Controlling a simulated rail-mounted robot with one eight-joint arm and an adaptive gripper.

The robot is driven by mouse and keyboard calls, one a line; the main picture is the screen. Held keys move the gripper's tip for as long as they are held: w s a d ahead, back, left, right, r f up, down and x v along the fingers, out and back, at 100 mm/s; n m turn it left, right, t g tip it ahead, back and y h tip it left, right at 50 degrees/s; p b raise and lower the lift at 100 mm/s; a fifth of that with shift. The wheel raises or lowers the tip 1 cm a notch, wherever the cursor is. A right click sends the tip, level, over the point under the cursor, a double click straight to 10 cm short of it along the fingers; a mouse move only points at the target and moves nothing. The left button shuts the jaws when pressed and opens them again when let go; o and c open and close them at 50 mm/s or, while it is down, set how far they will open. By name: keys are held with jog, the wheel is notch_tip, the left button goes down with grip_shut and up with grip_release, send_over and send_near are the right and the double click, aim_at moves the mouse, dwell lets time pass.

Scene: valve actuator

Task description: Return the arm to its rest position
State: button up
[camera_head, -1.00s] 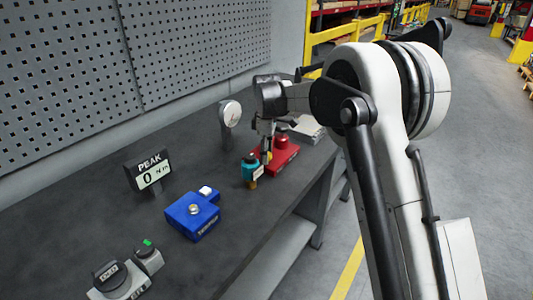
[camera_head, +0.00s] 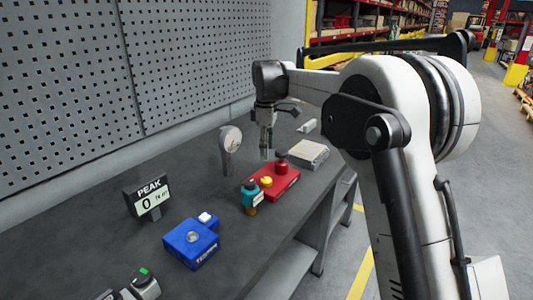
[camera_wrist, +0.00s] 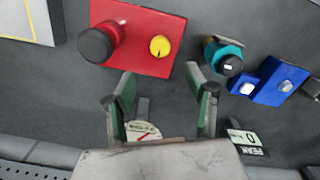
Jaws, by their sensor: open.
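My gripper (camera_head: 267,142) hangs from my arm above the grey workbench, behind the red block, with its fingers pointing down. In the wrist view my gripper (camera_wrist: 160,95) shows two green-lined fingers spread apart with nothing between them. The red block (camera_head: 284,185), with a red knob and a yellow dial, lies on the bench just in front of the fingers. It also shows in the wrist view (camera_wrist: 135,50), beyond the fingertips. A teal-and-black valve actuator (camera_head: 250,195) stands at the block's left end; in the wrist view it (camera_wrist: 222,55) is right of the block.
A blue block (camera_head: 192,240) and a PEAK display (camera_head: 148,197) reading 0 stand on the left. A round gauge (camera_head: 230,140) stands behind, near my gripper. A pale flat box (camera_head: 308,153) lies to the right. The perforated wall panel (camera_head: 200,60) bounds the back.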

jog(key=s+d+r+m+t, duration=0.2)
jog(key=s+d+r+m, duration=0.2)
jog(key=s+d, duration=0.45)
jog(key=s+d+r+m+t, duration=0.2)
jog(key=s+d+r+m, duration=0.3)
jog(key=s, duration=0.7)
jog(key=s+d+f+m+t, duration=0.1)
jog(key=s+d+f+m, duration=0.2)
jog(key=s, duration=0.8)
jog(key=s+d+f+m+t, duration=0.2)
jog(key=s+d+f+m, duration=0.2)
jog(key=s, duration=0.6)
notch_tip(320, 180, down, 3)
jog(key=shift+s+d+f, duration=0.15)
jog(key=shift+s+d, duration=0.2)
jog(key=shift+d, duration=0.8)
